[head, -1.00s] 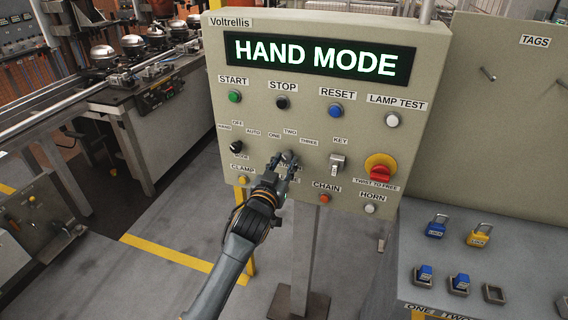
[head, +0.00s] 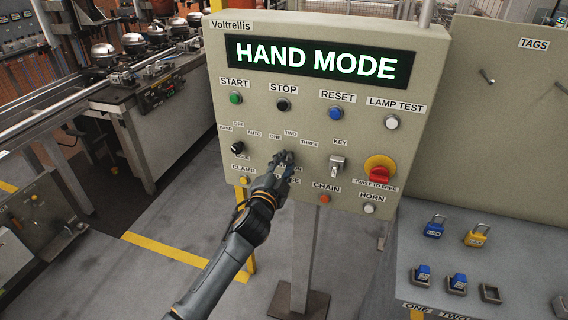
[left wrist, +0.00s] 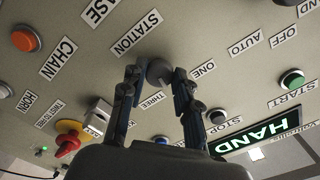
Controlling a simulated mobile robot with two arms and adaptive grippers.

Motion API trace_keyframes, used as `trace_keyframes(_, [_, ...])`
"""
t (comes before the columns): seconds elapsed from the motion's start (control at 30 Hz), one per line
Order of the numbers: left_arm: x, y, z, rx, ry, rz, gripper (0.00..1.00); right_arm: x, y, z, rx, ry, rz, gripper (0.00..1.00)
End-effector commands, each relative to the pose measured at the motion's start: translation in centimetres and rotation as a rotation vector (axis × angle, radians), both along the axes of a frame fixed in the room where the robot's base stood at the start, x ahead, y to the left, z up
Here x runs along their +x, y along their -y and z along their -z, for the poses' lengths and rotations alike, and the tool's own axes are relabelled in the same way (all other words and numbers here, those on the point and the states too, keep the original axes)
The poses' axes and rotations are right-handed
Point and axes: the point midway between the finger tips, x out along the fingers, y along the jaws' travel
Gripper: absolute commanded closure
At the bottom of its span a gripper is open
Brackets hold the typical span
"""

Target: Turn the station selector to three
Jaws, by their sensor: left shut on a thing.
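The control panel (head: 310,190) stands ahead of me, its display (head: 320,58) reading HAND MODE. My left gripper (head: 285,158) is at the station selector, below the labels ONE, TWO and THREE. In the left wrist view the station selector (left wrist: 158,70) is a dark round knob between the two fingertips of my left gripper (left wrist: 157,76), which is shut on it. The STATION label (left wrist: 136,33) is beside the knob there. Which number the knob points at is hidden by the fingers. My right gripper is not in view.
The mode knob (head: 237,147) is left of my gripper and the key switch (head: 337,163) is right of it. A red twist-to-free button (head: 380,173) is farther right. A grey bench with padlocks (head: 436,226) is at the lower right.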

Motion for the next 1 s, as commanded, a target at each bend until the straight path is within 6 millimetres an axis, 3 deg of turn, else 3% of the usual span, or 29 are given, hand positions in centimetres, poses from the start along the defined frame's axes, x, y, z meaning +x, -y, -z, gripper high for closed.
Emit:
trace_keyframes(0.5, [0.02,-0.05,-0.11,0.418,0.135,0.0,1.0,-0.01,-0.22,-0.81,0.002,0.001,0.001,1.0])
trace_keyframes(1.0, [-0.01,-0.04,0.0,0.578,0.185,0.0,1.0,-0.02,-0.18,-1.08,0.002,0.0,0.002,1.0])
